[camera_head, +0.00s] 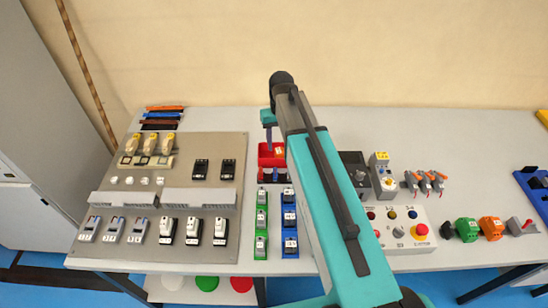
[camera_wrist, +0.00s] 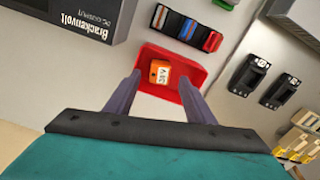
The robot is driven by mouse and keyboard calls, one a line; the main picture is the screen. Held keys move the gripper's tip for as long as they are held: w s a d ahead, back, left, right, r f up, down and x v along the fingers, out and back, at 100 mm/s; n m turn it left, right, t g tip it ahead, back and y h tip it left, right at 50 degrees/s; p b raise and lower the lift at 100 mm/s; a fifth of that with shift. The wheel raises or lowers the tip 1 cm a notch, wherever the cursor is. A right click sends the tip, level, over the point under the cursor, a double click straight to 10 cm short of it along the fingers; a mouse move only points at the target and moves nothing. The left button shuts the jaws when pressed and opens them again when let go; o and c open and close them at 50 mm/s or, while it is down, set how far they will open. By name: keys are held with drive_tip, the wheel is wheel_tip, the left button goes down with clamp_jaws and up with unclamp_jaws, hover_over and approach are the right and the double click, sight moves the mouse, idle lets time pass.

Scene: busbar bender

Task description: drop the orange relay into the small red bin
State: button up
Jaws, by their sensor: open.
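The small red bin (camera_wrist: 150,50) is in the middle of the wrist view, and in the head view it stands on the table (camera_head: 264,160) below my gripper. The orange relay (camera_wrist: 154,70), with a white label, lies inside the bin. It also shows as a small orange patch in the head view (camera_head: 279,151). My gripper (camera_wrist: 160,78) is open, its two fingers apart with nothing held between them. The fingers point down at the bin, on either side of the relay in the picture. The exact height above the relay is hard to tell.
A grey panel with several devices (camera_head: 190,143) lies left of the bin. Green and blue strips with small modules (camera_head: 290,222) are in front of it. A dark box (camera_wrist: 75,20) stands near the bin. A button box (camera_head: 404,230) is at the right. The table behind is clear.

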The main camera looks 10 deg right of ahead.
wheel_tip(320, 180, up, 13)
drive_tip(key=b, duration=0.3)
idle(0.6)
drive_tip(key=shift+f, duration=0.1)
idle(0.8)
